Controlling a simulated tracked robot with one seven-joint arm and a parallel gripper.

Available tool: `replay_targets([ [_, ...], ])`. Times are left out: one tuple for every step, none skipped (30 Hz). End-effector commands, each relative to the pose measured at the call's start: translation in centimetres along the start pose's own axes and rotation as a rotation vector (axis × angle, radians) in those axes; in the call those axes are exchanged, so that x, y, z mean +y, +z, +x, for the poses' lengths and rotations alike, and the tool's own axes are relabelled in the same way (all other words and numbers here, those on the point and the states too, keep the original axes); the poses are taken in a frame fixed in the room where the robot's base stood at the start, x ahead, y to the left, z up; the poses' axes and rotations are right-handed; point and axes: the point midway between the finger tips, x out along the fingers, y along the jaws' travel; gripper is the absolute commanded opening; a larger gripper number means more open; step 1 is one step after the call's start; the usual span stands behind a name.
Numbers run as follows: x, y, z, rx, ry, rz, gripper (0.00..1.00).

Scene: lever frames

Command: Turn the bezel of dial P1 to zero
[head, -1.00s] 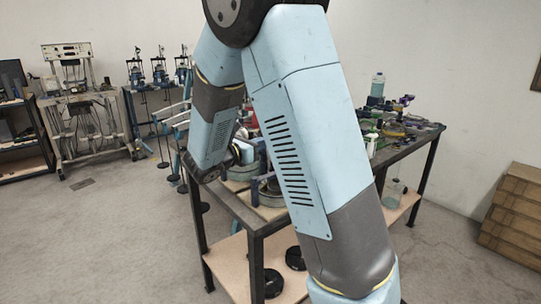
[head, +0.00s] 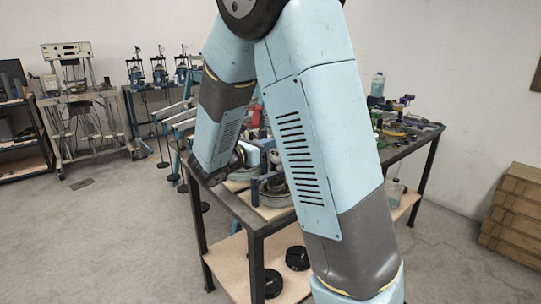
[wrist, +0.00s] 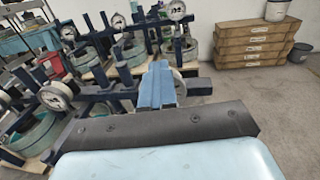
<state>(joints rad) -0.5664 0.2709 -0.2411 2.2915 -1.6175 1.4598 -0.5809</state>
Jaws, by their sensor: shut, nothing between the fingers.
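My gripper (wrist: 159,68) is shut and empty in the wrist view, its blue fingers together. A round dial (wrist: 179,82) is partly hidden right behind the fingers; I cannot tell whether they touch. Another white-faced dial (wrist: 56,95) is at the left on a dark blue lever frame. More dials show farther back, one at the top centre (wrist: 118,21) and one at the top right (wrist: 177,9). No label is legible, so I cannot tell which dial is P1. In the head view, my arm hides much of the bench, and the fingertips cannot be made out.
The lever frames stand with green round bases on a dark-edged bench (head: 257,225). Their dark blue bars crowd the space around my gripper. Stacked brown boxes (head: 511,215) stand on the floor at the right.

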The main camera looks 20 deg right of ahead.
Motion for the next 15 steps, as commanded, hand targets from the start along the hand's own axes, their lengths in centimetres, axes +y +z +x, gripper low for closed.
replay_targets([
  [-1.08,0.21,1.18,-0.008,-0.034,-0.001,0.00],
  [-1.15,0.19,1.18,-0.008,-0.034,-0.001,0.00],
  [-1.25,0.16,1.17,-0.008,-0.035,-0.001,0.00],
  [-1.32,0.14,1.17,-0.008,-0.035,-0.002,0.00],
  [-1.39,0.11,1.16,-0.008,-0.035,-0.002,0.00],
  [-1.48,0.07,1.15,-0.007,-0.034,-0.002,0.00],
  [-1.54,0.04,1.15,-0.007,-0.034,-0.002,0.00],
  [-1.60,0.01,1.14,-0.007,-0.034,-0.002,0.00],
  [-1.67,-0.03,1.14,-0.007,-0.034,-0.002,0.00],
  [-1.72,-0.06,1.13,-0.007,-0.034,-0.002,0.00],
  [-1.76,-0.08,1.13,-0.007,-0.034,-0.002,0.00],
  [-1.80,-0.10,1.12,-0.007,-0.034,-0.002,0.00],
  [-1.82,-0.12,1.12,-0.007,-0.034,-0.002,0.00],
  [-1.83,-0.13,1.11,-0.007,-0.034,-0.002,0.00],
  [-1.85,-0.14,1.11,-0.007,-0.034,-0.003,0.00],
])
